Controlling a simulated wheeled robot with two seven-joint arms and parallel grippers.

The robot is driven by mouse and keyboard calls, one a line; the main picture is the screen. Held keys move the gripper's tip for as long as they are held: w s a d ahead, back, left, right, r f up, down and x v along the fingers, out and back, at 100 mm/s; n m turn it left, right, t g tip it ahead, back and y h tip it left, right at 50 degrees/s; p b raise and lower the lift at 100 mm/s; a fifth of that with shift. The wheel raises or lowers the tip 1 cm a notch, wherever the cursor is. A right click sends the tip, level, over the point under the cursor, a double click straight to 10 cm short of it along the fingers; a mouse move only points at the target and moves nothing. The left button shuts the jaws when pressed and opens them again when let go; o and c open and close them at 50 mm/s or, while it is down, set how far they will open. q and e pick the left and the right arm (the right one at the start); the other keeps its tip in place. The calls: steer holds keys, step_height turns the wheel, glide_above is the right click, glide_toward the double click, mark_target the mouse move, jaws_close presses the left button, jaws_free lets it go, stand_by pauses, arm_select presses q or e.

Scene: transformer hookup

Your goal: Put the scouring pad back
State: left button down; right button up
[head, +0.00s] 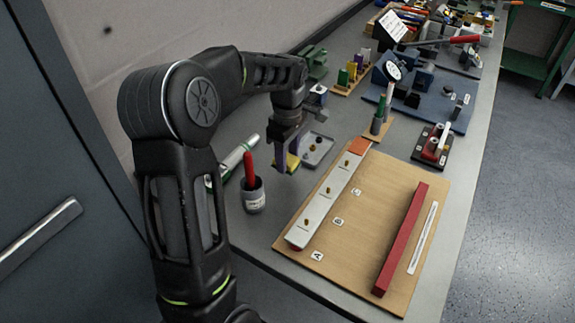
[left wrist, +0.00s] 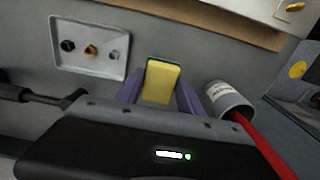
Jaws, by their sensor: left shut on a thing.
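The scouring pad (head: 293,162) is a small yellow block with a dark green edge. In the left wrist view the pad (left wrist: 160,83) stands between the two purple fingers. My left gripper (head: 286,160) is shut on it, pointing down over the grey bench between a cup and a small tray. I cannot tell whether the pad's lower end touches the bench. My right gripper is not in view.
A grey cup (head: 253,197) with a red-handled tool stands beside the gripper; it also shows in the left wrist view (left wrist: 229,99). A shallow tray (head: 319,153) with small fittings lies behind. A wooden board (head: 355,240) with bars lies to the right.

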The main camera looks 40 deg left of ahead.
mark_target(288, 167)
arm_select(q)
steer(key=shift+f+p, duration=0.35)
steer(key=shift+f, duration=1.5)
steer(key=shift+f, duration=0.2)
steer(key=c, duration=0.7)
jaws_free()
steer(key=shift+c, duration=0.2)
steer(key=shift+r, duration=0.15)
step_height(288, 167, up, 12)
steer(key=shift+r+b, duration=0.1)
steer(key=shift+b, duration=0.65)
